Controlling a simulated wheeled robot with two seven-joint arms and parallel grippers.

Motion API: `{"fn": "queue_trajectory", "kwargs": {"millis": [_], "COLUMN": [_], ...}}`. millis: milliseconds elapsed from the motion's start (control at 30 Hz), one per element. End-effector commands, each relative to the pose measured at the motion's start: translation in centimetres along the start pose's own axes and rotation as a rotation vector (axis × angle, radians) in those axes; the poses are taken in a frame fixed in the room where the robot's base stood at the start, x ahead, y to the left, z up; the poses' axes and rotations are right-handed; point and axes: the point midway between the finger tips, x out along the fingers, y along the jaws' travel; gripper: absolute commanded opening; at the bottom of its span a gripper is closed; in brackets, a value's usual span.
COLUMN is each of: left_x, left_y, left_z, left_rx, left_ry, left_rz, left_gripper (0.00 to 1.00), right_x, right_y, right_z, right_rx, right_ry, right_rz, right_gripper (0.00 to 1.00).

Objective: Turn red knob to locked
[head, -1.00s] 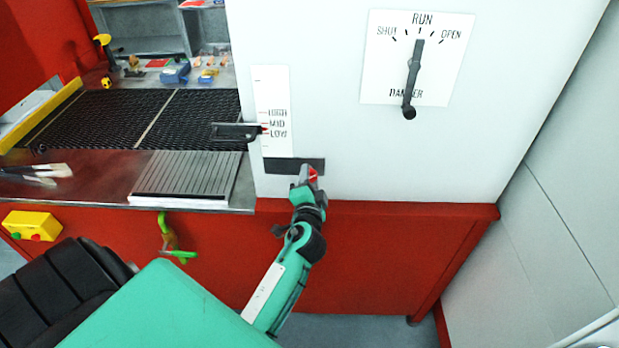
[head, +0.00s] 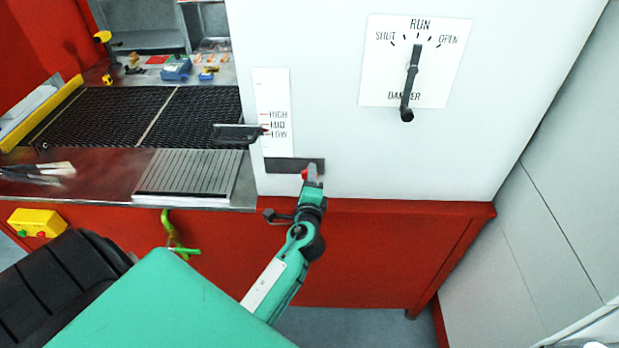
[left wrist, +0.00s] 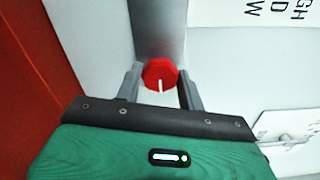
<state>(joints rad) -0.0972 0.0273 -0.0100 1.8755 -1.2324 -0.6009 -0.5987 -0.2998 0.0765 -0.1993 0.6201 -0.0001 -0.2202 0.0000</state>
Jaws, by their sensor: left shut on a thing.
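The red knob (head: 304,175) sits at the lower edge of the dark plate (head: 280,165) on the white panel; it is mostly hidden by my left gripper (head: 312,172). In the left wrist view the knob (left wrist: 152,71) is a red many-sided disc with a short pale mark pointing down toward my palm. The grey fingers of my left gripper (left wrist: 160,84) stand on both sides of it and are shut on it. Any "locked" label by the knob is not readable. My right gripper is not in view.
A dial with a dark lever (head: 411,75) is at the upper right of the panel, marked SHUT, RUN, OPEN. A dark slider handle (head: 237,133) juts out left of a HIGH/MID/LOW scale (head: 273,90). The black mesh belt (head: 195,115) lies left. A yellow button box (head: 36,222) is lower left.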

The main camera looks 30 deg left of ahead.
Motion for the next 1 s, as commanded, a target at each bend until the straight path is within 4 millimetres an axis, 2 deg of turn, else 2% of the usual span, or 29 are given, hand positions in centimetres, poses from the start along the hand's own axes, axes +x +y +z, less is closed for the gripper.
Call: {"fn": "queue_trajectory", "kwargs": {"millis": [467, 500, 600, 867, 1000], "left_x": [0.00, 0.00, 0.00, -0.03, -0.84], "left_y": [0.03, 0.03, 0.03, 0.03, 0.24], "left_z": [-0.01, -0.01, -0.01, -0.01, -0.11], "left_rx": [0.016, 0.016, 0.015, 0.014, 0.012], "left_ry": [0.000, 0.000, 0.000, 0.000, 0.001], "left_rz": [0.000, 0.000, 0.000, 0.000, 0.001], "left_gripper": [0.16, 0.43, 0.61, 0.61, 0.61], "right_x": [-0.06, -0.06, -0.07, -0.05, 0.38], "right_y": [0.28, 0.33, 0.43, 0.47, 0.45], "right_z": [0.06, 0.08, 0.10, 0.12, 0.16], "right_rx": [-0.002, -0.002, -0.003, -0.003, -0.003], "right_ry": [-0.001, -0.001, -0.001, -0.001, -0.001], "right_rz": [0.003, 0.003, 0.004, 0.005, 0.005], "right_gripper": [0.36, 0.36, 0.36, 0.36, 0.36]}}
